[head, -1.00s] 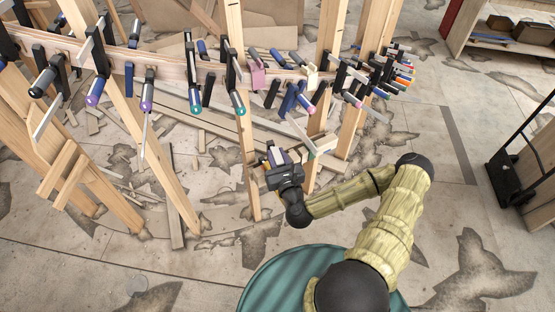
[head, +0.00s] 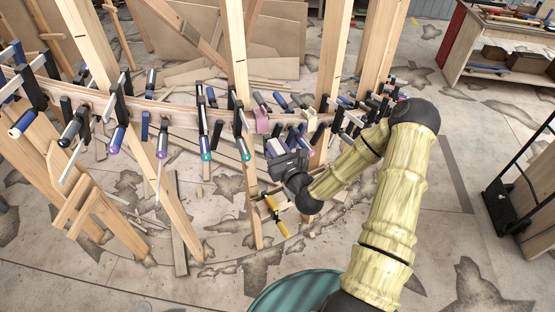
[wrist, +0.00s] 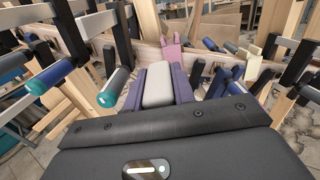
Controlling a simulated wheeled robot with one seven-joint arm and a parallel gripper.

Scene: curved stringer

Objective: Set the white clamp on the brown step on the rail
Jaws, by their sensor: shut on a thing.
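My gripper (head: 278,151) is in front of the curved wooden rail (head: 180,115). In the wrist view its two purple fingers (wrist: 158,84) are shut on a pale, rounded block, which I take for part of the white clamp (wrist: 158,88). The rest of that clamp is hidden or cannot be told apart. The rail also shows in the wrist view (wrist: 150,55), ahead of the fingers. A pink piece (head: 262,122) and a cream piece (head: 309,120) sit on the rail beyond the gripper. I cannot make out a brown step for certain.
Several dark clamps with blue handles (head: 204,145) line the rail on both sides. Upright wooden posts (head: 237,60) stand along it. A yellow clamp (head: 276,215) is low beside a post. Open floor lies in front; a hand truck (head: 510,200) is at right.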

